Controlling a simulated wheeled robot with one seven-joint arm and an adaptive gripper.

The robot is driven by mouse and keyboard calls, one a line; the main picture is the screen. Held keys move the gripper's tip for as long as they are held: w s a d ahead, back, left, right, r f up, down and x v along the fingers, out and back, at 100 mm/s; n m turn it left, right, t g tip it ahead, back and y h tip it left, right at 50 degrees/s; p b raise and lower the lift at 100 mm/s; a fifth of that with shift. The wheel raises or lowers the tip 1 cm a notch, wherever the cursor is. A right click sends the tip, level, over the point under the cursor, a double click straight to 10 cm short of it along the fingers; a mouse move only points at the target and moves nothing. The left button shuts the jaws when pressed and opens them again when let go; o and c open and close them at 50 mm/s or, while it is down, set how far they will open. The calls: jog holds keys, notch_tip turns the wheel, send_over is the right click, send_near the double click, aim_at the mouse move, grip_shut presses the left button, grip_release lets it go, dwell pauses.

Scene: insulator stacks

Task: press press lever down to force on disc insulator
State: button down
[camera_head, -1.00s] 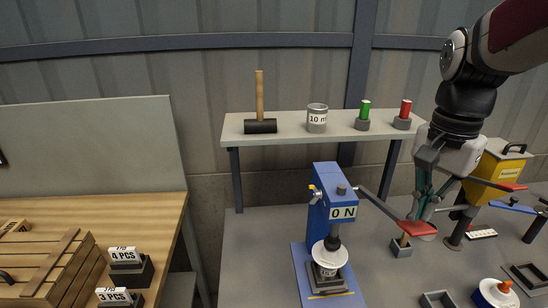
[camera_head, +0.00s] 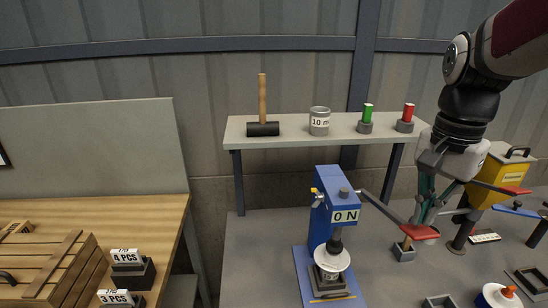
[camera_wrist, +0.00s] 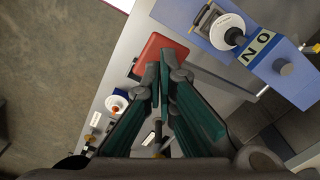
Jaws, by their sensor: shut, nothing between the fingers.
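The blue press (camera_head: 322,222) stands on the grey bench with a display reading 0 N. Its dark lever (camera_head: 382,208) slopes down to the right and ends in a red pad (camera_head: 426,233). The white disc insulator (camera_head: 332,259) sits under the press ram on the press base; it also shows in the wrist view (camera_wrist: 226,22). My gripper (camera_head: 418,222) is shut and empty, pointing down at the red pad. In the wrist view its fingertips (camera_wrist: 166,68) overlap the near edge of the red pad (camera_wrist: 150,48); I cannot tell whether they touch it.
A yellow box-shaped device (camera_head: 497,172) with another red-ended lever stands right of my gripper. A small grey block (camera_head: 404,253) sits below the red pad. A shelf (camera_head: 290,133) behind holds a mallet, a can and two coloured cylinders. An orange-topped white disc (camera_head: 498,297) lies front right.

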jog(key=shift+f, duration=1.2)
dwell(1.4)
jog(key=shift+s+f, duration=0.25)
jog(key=shift+f, duration=0.7)
jog(key=shift+s+f, duration=0.25)
jog(key=shift+f, duration=0.65)
jog(key=shift+s+f, duration=0.25)
jog(key=shift+f, duration=0.7)
dwell(2.6)
